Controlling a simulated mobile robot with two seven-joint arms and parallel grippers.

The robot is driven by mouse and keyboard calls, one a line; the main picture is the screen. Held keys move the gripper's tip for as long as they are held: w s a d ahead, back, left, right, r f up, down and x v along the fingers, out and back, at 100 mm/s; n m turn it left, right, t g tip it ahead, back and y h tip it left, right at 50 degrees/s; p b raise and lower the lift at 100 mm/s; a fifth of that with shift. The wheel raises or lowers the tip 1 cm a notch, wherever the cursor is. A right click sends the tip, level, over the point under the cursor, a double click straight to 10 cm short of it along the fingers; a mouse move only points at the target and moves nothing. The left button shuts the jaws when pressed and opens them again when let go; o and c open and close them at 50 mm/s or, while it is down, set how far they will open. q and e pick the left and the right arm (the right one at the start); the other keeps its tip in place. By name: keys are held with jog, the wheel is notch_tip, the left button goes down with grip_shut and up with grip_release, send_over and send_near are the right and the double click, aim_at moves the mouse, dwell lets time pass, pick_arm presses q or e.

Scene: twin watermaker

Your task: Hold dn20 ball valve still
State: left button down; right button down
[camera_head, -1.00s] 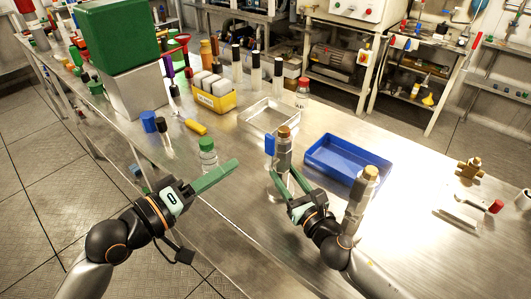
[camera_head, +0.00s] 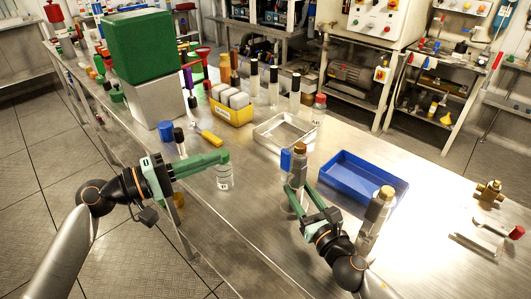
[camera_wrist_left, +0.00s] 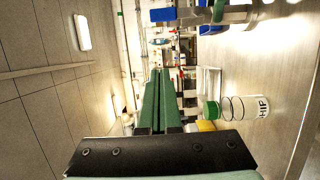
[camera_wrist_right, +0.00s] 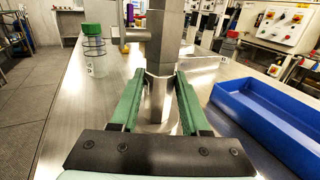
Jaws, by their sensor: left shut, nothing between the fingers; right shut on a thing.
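The ball valve (camera_head: 298,170) is a steel upright piece with a brown top and a blue handle (camera_head: 286,160) on its left side. It stands upright on the bench. My right gripper (camera_head: 301,192) is shut on its lower body; the right wrist view shows the faceted steel body (camera_wrist_right: 161,70) between the green fingers. Its top is cut off there. My left gripper (camera_head: 224,156) is shut and empty, its fingers together in the left wrist view (camera_wrist_left: 158,90). In the head view it covers the top of a clear jar (camera_head: 224,177).
A blue tray (camera_head: 390,203) lies right of the valve, and a metal tray (camera_head: 262,133) behind it. A second brown-topped steel piece (camera_head: 376,212) stands beside my right arm. A brass fitting (camera_head: 488,192) lies far right. The jar's green cap (camera_wrist_left: 211,111) shows in the left wrist view.

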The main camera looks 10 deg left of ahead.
aim_at(284, 169)
pick_arm(q)
jog(key=shift+d, duration=0.1)
jog(key=w+d, duration=0.3)
jog(key=d, duration=0.8)
jog(key=shift+w, duration=0.25)
